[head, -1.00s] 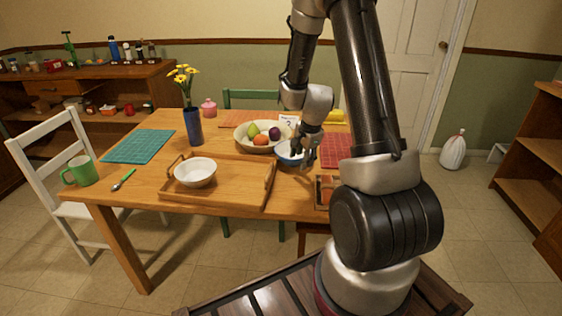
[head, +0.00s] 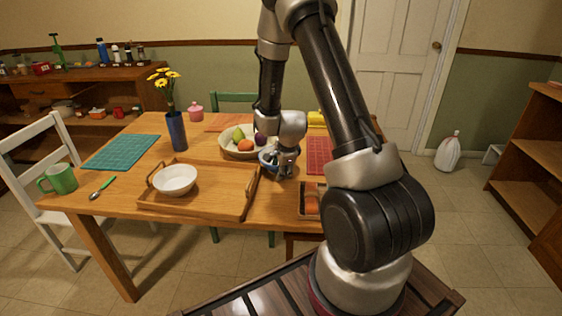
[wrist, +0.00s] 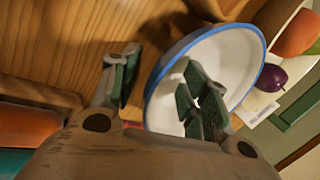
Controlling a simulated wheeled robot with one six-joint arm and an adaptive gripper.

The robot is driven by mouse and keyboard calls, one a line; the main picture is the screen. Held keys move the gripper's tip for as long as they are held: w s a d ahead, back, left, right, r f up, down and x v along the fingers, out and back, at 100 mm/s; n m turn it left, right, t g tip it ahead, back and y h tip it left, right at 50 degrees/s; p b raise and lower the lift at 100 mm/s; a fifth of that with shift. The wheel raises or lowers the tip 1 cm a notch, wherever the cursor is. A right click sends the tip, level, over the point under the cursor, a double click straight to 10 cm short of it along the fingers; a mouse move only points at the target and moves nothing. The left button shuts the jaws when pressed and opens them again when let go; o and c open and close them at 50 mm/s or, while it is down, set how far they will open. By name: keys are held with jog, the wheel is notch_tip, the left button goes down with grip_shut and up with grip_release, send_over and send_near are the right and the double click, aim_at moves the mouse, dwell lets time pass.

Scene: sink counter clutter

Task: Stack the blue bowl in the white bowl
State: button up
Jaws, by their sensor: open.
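The blue bowl (head: 265,159), blue-rimmed and white inside, stands on the table just right of the tray. In the wrist view the bowl (wrist: 236,62) looks tilted because of the camera angle. My gripper (head: 282,171) is open at its near right side. In the wrist view my gripper (wrist: 160,82) has one finger outside the rim and the other over the bowl's inside; contact cannot be told. The white bowl (head: 175,179) sits upright and looks empty on the left part of the wooden tray (head: 222,197).
A fruit bowl (head: 229,149) stands close behind the blue bowl. A blue vase (head: 176,131) with yellow flowers is behind the tray. A green mug (head: 60,179) and a spoon (head: 101,188) lie left. A wooden box (head: 308,200) is at the front right. The tray's right part is free.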

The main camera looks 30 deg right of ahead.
grip_shut()
dwell(0.5)
